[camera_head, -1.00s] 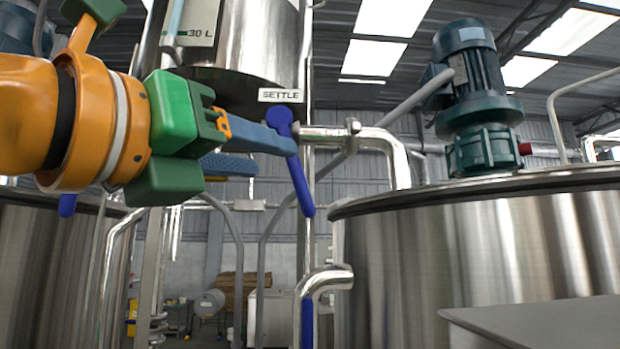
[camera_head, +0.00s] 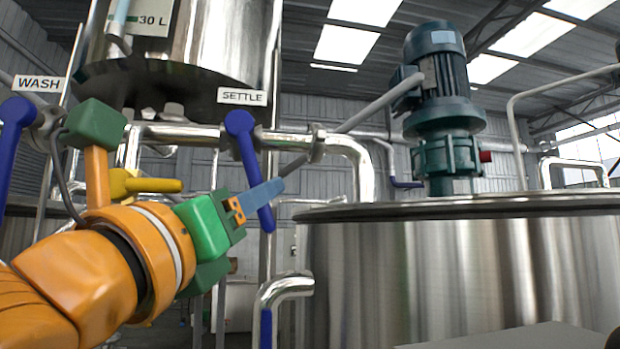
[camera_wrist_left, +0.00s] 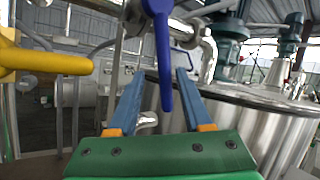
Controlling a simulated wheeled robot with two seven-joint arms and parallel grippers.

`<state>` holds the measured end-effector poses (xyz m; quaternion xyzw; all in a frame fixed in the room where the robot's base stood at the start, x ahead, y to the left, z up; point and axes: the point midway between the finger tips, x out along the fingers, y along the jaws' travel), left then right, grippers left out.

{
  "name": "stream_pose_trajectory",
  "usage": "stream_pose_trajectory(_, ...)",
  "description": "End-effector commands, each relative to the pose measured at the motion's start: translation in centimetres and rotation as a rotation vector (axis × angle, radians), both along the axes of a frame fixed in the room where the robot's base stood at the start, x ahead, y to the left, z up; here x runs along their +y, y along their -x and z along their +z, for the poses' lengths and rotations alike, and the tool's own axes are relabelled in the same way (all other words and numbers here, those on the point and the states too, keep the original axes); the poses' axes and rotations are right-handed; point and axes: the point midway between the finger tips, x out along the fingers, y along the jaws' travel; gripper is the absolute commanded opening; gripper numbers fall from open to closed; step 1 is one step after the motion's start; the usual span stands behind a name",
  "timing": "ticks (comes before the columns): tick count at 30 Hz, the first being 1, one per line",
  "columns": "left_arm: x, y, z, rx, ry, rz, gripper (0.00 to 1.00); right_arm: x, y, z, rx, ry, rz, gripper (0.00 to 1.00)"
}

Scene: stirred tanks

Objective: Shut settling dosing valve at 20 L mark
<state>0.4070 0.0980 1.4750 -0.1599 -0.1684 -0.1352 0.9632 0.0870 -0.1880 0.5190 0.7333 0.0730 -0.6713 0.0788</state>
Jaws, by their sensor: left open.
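The settling dosing valve has a blue lever handle (camera_head: 247,150) under the SETTLE label (camera_head: 242,96). The handle hangs down along the upright pipe, its lower end tilted slightly right. In the left wrist view the handle (camera_wrist_left: 162,50) hangs between my open fingers in the picture; no contact shows. My left gripper (camera_head: 278,182) is at the handle's lower half in the head view, and it also shows in the left wrist view (camera_wrist_left: 160,74). The overhead vessel (camera_head: 215,40) carries a gauge plate marked 30 L (camera_head: 153,20); the 20 L mark is out of view. My right gripper is not in view.
A second blue handle (camera_head: 12,140) hangs under the WASH label (camera_head: 38,84) at the left. A yellow handle (camera_head: 150,185) sits behind my left arm. A large steel tank (camera_head: 450,270) with a green motor (camera_head: 440,85) fills the right. Horizontal pipework (camera_head: 190,135) runs behind the valve.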

Motion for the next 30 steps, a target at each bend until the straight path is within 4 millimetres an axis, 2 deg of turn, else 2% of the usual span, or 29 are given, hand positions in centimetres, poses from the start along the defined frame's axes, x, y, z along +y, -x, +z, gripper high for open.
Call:
stream_pose_trajectory(1, -0.2, -1.0, 1.2, 0.005, -0.001, 0.000, 0.50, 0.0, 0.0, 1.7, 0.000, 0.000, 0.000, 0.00)
stream_pose_trajectory(6, -0.9, -3.7, 2.1, 0.005, -0.002, -0.001, 0.50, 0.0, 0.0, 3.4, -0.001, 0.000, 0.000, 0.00)
stream_pose_trajectory(15, -1.1, -4.4, 1.8, 0.000, -0.002, 0.000, 0.50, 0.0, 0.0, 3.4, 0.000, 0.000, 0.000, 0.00)
stream_pose_trajectory(16, -1.1, -4.4, 1.9, 0.000, -0.002, 0.000, 0.47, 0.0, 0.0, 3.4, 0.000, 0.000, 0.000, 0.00)
stream_pose_trajectory(17, -1.1, -4.4, 1.9, 0.000, -0.002, 0.000, 0.39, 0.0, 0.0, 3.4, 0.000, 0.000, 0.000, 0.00)
stream_pose_trajectory(21, -1.1, -4.4, 1.9, 0.000, -0.002, 0.000, 0.01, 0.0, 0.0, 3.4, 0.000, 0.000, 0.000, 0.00)
stream_pose_trajectory(30, -1.1, -4.4, 1.9, 0.000, -0.003, -0.001, 0.00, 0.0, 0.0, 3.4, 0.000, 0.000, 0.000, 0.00)
